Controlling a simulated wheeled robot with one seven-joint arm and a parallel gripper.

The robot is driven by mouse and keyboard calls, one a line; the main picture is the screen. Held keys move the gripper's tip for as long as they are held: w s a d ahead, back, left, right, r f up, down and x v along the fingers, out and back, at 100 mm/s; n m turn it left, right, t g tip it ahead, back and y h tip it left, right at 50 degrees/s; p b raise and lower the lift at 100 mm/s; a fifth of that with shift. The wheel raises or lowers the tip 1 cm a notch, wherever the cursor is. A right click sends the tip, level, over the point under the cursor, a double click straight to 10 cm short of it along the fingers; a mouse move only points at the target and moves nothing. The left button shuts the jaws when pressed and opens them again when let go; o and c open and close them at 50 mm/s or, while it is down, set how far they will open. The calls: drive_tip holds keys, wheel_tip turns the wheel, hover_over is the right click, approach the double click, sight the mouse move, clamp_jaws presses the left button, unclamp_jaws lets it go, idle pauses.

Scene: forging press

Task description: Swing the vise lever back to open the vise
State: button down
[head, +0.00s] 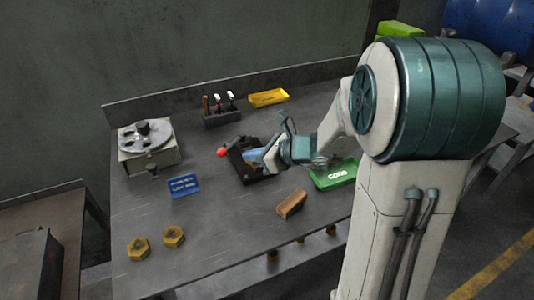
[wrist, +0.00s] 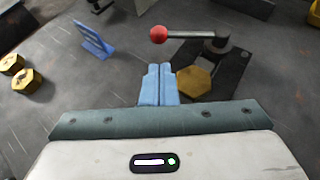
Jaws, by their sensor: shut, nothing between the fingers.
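The vise (head: 238,165) is a dark block on the grey workbench. Its lever (wrist: 190,35) ends in a red ball knob (wrist: 158,34), which also shows in the head view (head: 221,152). In the wrist view the lever points left from its pivot (wrist: 219,43). A yellow hex nut (wrist: 196,80) sits at the vise; whether the jaws clamp it I cannot tell. My gripper (wrist: 157,70) has blue fingers shut together and empty. In the wrist view they are just below the knob and left of the nut, with a gap to the knob.
A blue sign (head: 184,186) stands left of the vise, and two brass hex nuts (head: 155,242) lie front left. A brown block (head: 291,204) and a green tray (head: 335,174) are to the right. A tool rack (head: 222,117) and yellow tray (head: 268,97) stand behind. A disc-topped machine (head: 150,155) is far left.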

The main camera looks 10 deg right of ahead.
drive_tip(key=x, duration=0.3)
drive_tip(key=r+x, duration=0.1)
drive_tip(key=x, duration=0.2)
drive_tip(key=shift+w+a, duration=0.15)
drive_tip(key=shift+f+b, duration=0.1)
drive_tip(key=shift+b, duration=0.2)
